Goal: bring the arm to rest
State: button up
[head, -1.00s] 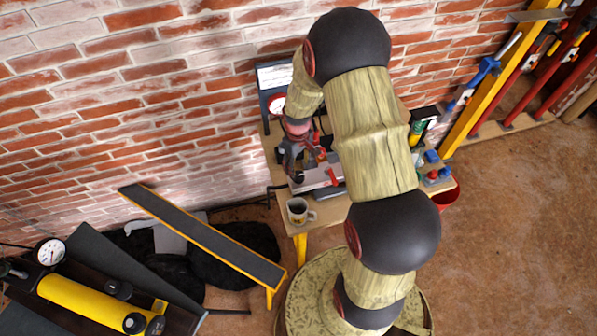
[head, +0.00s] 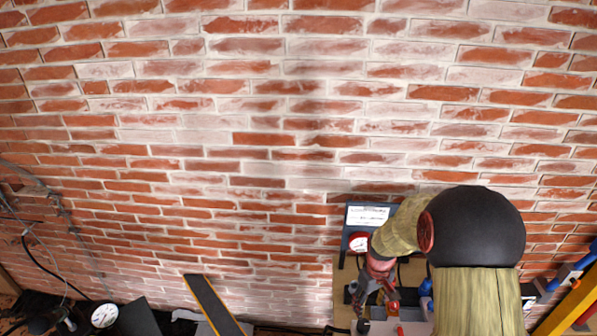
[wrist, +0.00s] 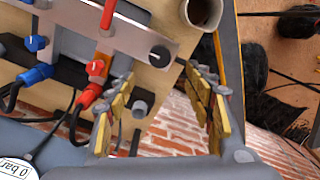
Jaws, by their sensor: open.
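My gripper (head: 374,296) is over the small wooden bench (head: 344,290) against the brick wall, at the lower right of the head view. My arm rises from the bottom edge and bends down to the left towards it. In the wrist view my gripper (wrist: 158,82) has its two yellow-padded fingers apart, with nothing seen between them. A grey metal bar (wrist: 130,38) with a red-handled valve (wrist: 97,70) and a blue-handled valve (wrist: 36,73) lies close by on the bench. I cannot tell whether a finger touches anything.
A red-rimmed gauge (head: 358,242) and a white panel (head: 368,215) stand at the bench's back. A cup (wrist: 203,12) is near the bench edge. A dark plank with yellow edges (head: 213,305) is left of the bench. A yellow post (head: 575,312) stands right. The upper wall is bare.

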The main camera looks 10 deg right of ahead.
jog(key=s+a+r+m+t+b, duration=0.1)
jog(key=s+a+r+b, duration=0.4)
jog(key=s+r, duration=0.5)
jog(key=s+a+r+m+t+b, duration=0.1)
jog(key=s+a+r+t+b, duration=0.3)
jog(key=s+a+r, duration=0.5)
jog(key=shift+s+r+t+b, duration=0.35)
jog(key=shift+r+b, duration=0.35)
jog(key=shift+r, duration=0.15)
dwell(1.8)
